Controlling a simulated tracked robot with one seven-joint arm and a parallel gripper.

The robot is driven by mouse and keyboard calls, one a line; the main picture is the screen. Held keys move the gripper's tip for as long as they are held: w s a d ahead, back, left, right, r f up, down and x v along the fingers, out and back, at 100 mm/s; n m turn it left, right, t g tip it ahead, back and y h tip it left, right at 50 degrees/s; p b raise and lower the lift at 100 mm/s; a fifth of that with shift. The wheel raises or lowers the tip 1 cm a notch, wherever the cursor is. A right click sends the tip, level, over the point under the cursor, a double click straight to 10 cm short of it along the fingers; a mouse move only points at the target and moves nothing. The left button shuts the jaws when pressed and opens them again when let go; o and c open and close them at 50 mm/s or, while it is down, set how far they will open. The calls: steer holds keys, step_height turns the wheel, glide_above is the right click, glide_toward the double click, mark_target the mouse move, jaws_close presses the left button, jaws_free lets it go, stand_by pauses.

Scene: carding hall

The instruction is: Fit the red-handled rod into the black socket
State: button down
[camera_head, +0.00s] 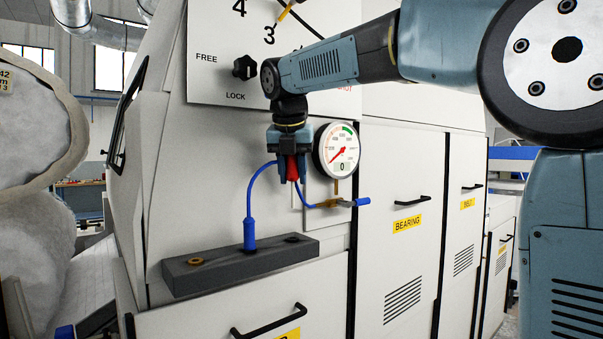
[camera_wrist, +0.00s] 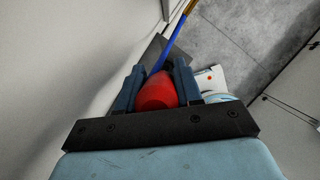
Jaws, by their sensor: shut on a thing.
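My gripper (camera_head: 291,178) is shut on the red handle (camera_head: 292,170) of the rod, which points down between the fingers. The red handle also shows in the wrist view (camera_wrist: 157,94), between both fingers. The rod below the handle cannot be made out clearly. The gripper is in the air above the dark block (camera_head: 228,269), apart from it. The black socket (camera_head: 292,239) is at the right end of the block's top, below the gripper. A brass-coloured ring socket (camera_head: 195,261) is at the left end. A blue plug (camera_head: 250,235) stands upright between them.
A blue cable (camera_head: 257,180) arches from the plug up to behind the gripper; blue line continues down to a brass fitting (camera_head: 328,204) at right. A pressure gauge (camera_head: 338,151) is close right of the gripper. A black knob (camera_head: 244,68) is above left. A drawer handle (camera_head: 269,321) protrudes below.

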mark_target(292, 193)
steer(key=shift+s, duration=0.1)
steer(key=shift+f, duration=0.15)
steer(key=shift+s+f, duration=0.1)
steer(key=shift+f, duration=2.65)
steer(key=shift+f, duration=2.45)
steer(key=c, duration=0.7)
jaws_free()
steer(key=v, duration=1.3)
steer(key=shift+s+r, duration=0.1)
steer(key=shift+r, duration=0.25)
